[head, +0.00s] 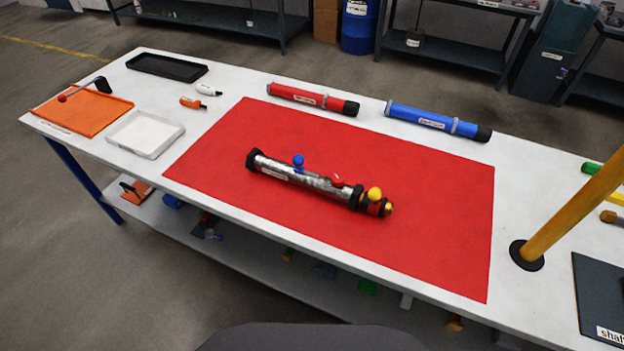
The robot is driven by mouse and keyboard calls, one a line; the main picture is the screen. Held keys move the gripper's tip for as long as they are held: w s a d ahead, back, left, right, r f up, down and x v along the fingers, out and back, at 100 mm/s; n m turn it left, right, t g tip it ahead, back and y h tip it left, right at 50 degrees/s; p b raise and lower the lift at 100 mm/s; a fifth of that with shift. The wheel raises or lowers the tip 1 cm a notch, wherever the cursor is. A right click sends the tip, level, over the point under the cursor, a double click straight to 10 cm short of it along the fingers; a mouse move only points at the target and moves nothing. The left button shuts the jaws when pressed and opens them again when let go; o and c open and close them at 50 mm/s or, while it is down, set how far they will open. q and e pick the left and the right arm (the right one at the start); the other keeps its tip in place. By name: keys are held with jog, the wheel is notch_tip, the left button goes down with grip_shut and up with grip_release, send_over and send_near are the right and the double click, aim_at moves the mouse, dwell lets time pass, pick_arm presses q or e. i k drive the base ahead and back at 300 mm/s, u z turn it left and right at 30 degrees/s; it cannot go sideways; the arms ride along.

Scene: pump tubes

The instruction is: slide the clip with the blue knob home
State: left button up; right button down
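A metal pump tube (310,179) with black end collars lies on the red mat (240,225), slanting from upper left to lower right. A clip with a blue knob (298,160) stands up from the tube, left of its middle. A small red part (338,180) sits on the tube further right. A yellow knob (375,193) stands near the right end, by a red section with a yellow tip (388,209). How far the blue-knob clip is seated is too small to tell. Neither of my grippers is in view.
A red tube (305,98) and a blue tube (430,121) lie behind the mat. An orange tray (80,110), white tray (145,134) and black tray (167,67) are at left. A yellow post (575,210) rises at right. The mat around the tube is clear.

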aim_at(298, 159)
jog(key=z, duration=2)
jog(key=k, duration=0.9)
jog(key=u, duration=1.25)
jog(key=i, duration=0.5)
jog(key=u, duration=0.1)
